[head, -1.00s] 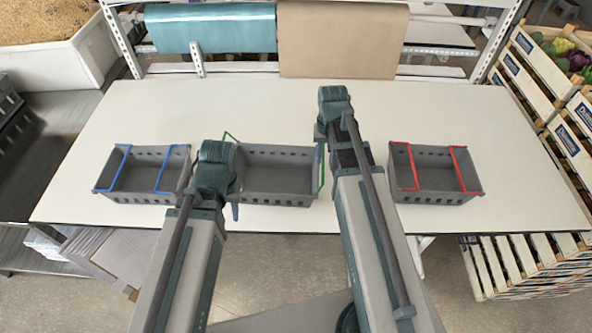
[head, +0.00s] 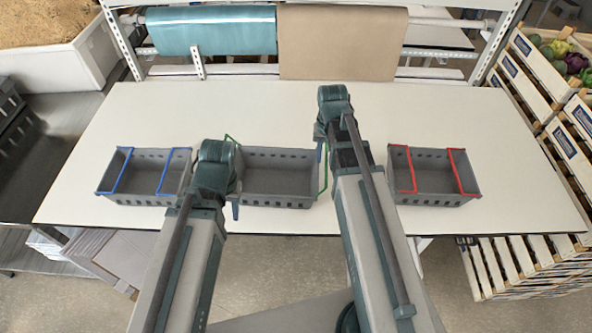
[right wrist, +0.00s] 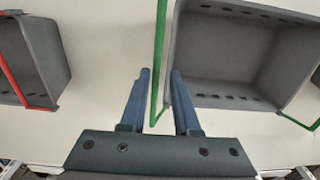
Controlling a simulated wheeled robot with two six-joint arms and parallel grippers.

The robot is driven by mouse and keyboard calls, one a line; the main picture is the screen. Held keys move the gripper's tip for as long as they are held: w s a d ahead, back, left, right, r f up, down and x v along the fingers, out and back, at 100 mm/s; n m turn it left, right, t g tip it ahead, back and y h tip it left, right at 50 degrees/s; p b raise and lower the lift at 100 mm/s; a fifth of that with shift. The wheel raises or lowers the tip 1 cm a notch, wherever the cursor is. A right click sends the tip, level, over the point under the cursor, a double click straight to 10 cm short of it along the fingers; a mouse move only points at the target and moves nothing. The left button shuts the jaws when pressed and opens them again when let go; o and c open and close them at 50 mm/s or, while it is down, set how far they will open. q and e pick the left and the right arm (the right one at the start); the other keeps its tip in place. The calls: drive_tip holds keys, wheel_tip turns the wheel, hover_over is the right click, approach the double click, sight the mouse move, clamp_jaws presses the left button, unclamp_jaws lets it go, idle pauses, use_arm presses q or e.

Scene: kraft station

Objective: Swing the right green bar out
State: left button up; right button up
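The middle grey crate (head: 275,178) stands on the table between my arms; it also shows in the right wrist view (right wrist: 235,55). Its right green bar (head: 326,175) stands out from the crate's right end. In the right wrist view this bar (right wrist: 159,60) runs between the two blue fingers of my right gripper (right wrist: 160,72), which are apart with a gap on each side of it. The left green bar (head: 232,139) shows only in part behind my left arm. My left gripper (head: 236,210) is at the crate's left end, mostly hidden by its wrist.
A grey crate with blue bars (head: 143,194) stands to the left. One with red bars (head: 430,158) stands to the right. The white table (head: 450,110) is clear behind the crates. Teal and brown paper rolls (head: 342,40) hang at the back.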

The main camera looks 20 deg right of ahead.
wheel_tip(320, 180, up, 6)
drive_tip(key=p, duration=0.5)
drive_tip(key=shift+w+a+r+p, duration=0.15)
drive_tip(key=shift+a+r+p, duration=0.05)
drive_tip(key=shift+a+p, duration=0.15)
drive_tip(key=s+a+n, duration=0.3)
drive_tip(key=s+a, duration=0.3)
drive_tip(key=s+a+f+n+b, duration=0.1)
drive_tip(key=s+a+f+b, duration=0.1)
drive_tip(key=a+f+b, duration=0.2)
drive_tip(key=s+a+f+n+b, duration=0.2)
drive_tip(key=a+f+b, duration=0.2)
drive_tip(key=f+b, duration=0.6)
drive_tip(key=s+a+f+n+h+b, duration=0.1)
drive_tip(key=a+f+b, duration=0.3)
drive_tip(key=f+b, duration=0.2)
drive_tip(key=shift+s+f+n+b, duration=0.3)
drive_tip(key=shift+s+f+b, duration=0.1)
drive_tip(key=shift+b, duration=0.05)
drive_tip(key=shift+d, duration=0.1)
